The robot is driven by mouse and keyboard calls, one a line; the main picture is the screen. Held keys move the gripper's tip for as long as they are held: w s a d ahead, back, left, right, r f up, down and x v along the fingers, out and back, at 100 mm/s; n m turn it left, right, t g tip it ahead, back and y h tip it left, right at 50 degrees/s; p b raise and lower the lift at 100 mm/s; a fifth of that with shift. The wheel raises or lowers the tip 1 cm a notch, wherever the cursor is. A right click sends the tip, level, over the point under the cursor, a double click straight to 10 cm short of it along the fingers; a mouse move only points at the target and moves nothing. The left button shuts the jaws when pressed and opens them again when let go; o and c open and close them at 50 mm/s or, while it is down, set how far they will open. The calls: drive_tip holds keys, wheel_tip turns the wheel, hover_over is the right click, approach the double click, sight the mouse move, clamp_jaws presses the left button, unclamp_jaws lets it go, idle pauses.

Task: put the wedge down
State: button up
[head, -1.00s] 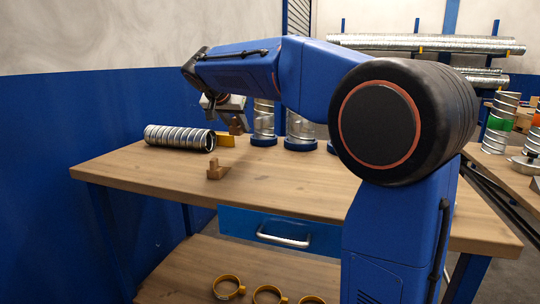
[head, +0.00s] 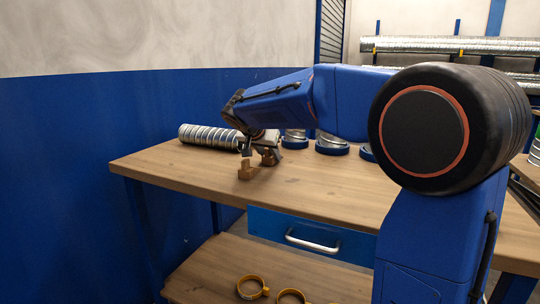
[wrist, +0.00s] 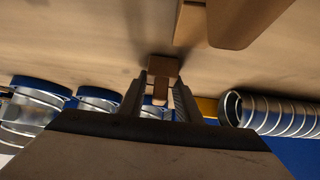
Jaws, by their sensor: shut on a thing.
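The wedge (wrist: 163,68) is a small brown wooden piece. In the wrist view it sits between the two fingertips of my gripper (wrist: 160,92), which is shut on it. In the head view my gripper (head: 258,146) is low over the far left part of the workbench (head: 190,165), and the arm partly hides it. The wedge is close above the wood; I cannot tell whether it touches.
A stepped wooden block (head: 245,171) stands on the bench close to my gripper, also large in the wrist view (wrist: 240,18). A spiral duct (head: 205,135) lies behind left. Blue-based duct pieces (head: 333,146) stand behind right. The front bench top is clear.

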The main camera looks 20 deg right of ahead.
drive_tip(key=shift+f, duration=0.1)
drive_tip(key=o, duration=1.2)
drive_tip(key=shift+c, duration=0.2)
